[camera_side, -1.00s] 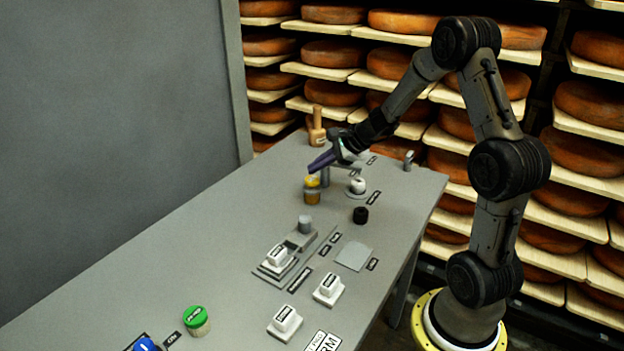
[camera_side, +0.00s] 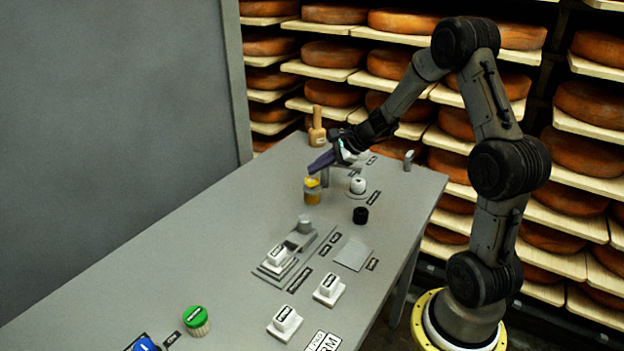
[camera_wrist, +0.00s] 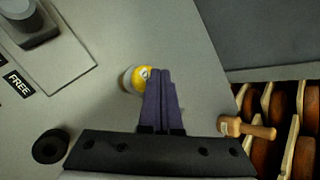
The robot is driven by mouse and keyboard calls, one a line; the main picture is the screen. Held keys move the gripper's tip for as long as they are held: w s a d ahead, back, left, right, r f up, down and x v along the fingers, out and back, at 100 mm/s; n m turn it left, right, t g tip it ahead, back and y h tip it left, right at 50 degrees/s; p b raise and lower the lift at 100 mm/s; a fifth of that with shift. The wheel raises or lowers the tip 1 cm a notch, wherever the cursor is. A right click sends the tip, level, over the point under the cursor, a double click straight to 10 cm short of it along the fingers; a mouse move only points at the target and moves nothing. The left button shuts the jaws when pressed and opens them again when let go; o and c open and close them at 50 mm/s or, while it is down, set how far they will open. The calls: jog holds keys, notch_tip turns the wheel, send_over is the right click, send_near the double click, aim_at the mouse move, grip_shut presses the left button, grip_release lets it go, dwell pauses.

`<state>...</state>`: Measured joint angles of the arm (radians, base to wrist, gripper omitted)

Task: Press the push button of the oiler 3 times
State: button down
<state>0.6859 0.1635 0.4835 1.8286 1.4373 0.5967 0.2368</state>
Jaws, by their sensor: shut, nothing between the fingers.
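The oiler (camera_side: 312,191) is a small amber jar with a yellow cap, upright on the grey table. In the wrist view the oiler (camera_wrist: 131,80) shows from above, its yellow top partly hidden by my fingers. My gripper (camera_side: 311,171) is shut and empty, its purple fingers slanting down to just above the cap. In the wrist view my gripper's fingertips (camera_wrist: 160,72) overlap the right edge of the oiler. I cannot tell whether the fingertips touch the button.
A white knobbed piece (camera_side: 357,185) and a black cap (camera_side: 360,215) stand to the right. A wooden mallet-like tool (camera_side: 317,130) stands behind. White labelled blocks (camera_side: 328,289) and a green-topped jar (camera_side: 196,320) are nearer the front. The table left of the oiler is clear.

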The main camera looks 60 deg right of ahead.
aim_at(317, 179)
jog(key=shift+f, duration=0.3)
jog(key=shift+f, duration=0.9)
dwell(1.2)
jog(key=shift+r, duration=1.3)
jog(key=shift+r, duration=0.1)
jog(key=shift+r, duration=2.45)
dwell(0.3)
notch_tip(317, 179, up, 4)
jog(key=shift+f, duration=0.1)
